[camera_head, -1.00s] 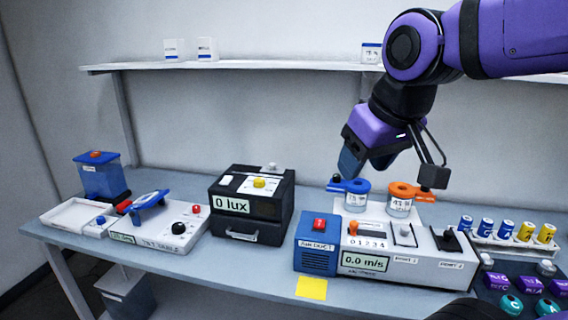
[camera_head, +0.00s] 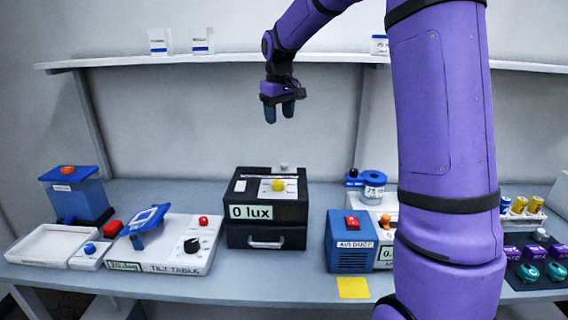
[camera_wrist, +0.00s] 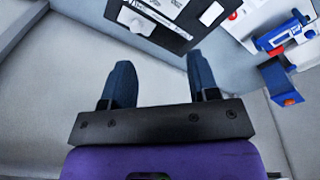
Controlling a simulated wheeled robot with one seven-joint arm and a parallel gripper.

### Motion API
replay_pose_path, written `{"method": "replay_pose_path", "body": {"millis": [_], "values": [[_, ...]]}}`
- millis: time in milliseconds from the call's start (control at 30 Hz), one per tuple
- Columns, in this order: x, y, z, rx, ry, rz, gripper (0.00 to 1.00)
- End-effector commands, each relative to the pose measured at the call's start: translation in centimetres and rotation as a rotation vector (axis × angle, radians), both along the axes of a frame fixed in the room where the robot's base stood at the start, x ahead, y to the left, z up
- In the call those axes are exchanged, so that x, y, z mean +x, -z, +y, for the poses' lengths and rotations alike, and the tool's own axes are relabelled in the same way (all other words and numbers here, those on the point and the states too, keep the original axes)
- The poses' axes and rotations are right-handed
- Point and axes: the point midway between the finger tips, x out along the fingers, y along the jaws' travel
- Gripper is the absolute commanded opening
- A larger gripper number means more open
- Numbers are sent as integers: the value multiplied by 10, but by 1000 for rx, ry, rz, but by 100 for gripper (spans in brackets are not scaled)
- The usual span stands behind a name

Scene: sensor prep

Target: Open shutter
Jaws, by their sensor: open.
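A black light box (camera_head: 266,235) with a "0 lux" display (camera_head: 250,212) stands mid-bench. On its top is a white scale panel with a yellow knob (camera_head: 278,185), and a grey knob (camera_head: 284,168) sits at the back edge. I cannot tell which part is the shutter. My gripper (camera_head: 279,112) hangs fingers down well above the box, open and empty. In the wrist view, the gripper (camera_wrist: 161,78) shows two spread fingers with nothing between them, and part of the box top (camera_wrist: 170,38) lies beyond the fingertips.
A tilt table (camera_head: 170,258) and a blue container (camera_head: 78,195) stand left of the box. The blue air duct unit (camera_head: 350,243) is at right, partly hidden by my arm. A shelf (camera_head: 215,60) runs along the wall behind my gripper. A yellow note (camera_head: 353,288) lies at the front.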

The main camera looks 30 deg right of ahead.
Motion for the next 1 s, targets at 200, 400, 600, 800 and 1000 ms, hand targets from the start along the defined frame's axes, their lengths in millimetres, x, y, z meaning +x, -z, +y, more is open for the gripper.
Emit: {"method": "replay_pose_path", "body": {"millis": [200, 400, 600, 800, 1000], "values": [[58, 55, -42, 27, -18, 65, 55], [86, 89, -67, 48, -29, 98, 55], [93, 103, -74, 55, -35, 107, 55], [93, 128, -74, 55, -34, 108, 55], [93, 164, -74, 54, -34, 108, 55]]}}
